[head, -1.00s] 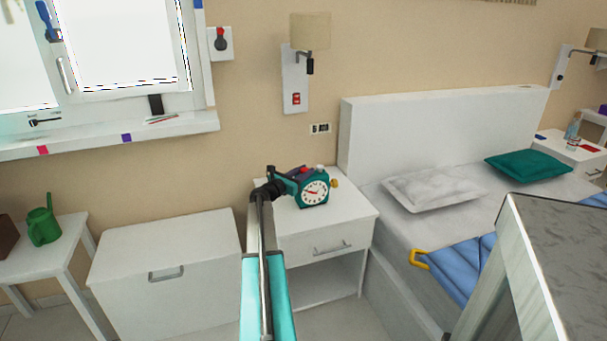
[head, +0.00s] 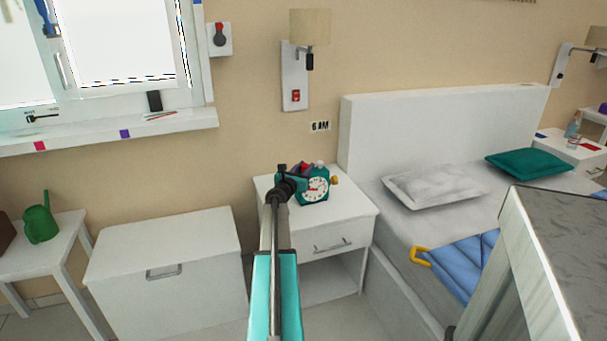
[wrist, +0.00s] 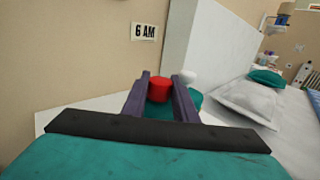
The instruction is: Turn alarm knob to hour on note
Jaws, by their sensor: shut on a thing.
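A teal alarm clock (head: 312,198) with a round white face stands on the white nightstand (head: 345,212). The hand hides the clock's left part. The hands on the face are too small to read.
A bed with a white headboard (head: 440,130) stands close on the right. A white chest (head: 165,265) is left of the nightstand, and a wall lamp (head: 309,28) hangs above. A grey-topped panel (head: 560,230) rises at the front right.

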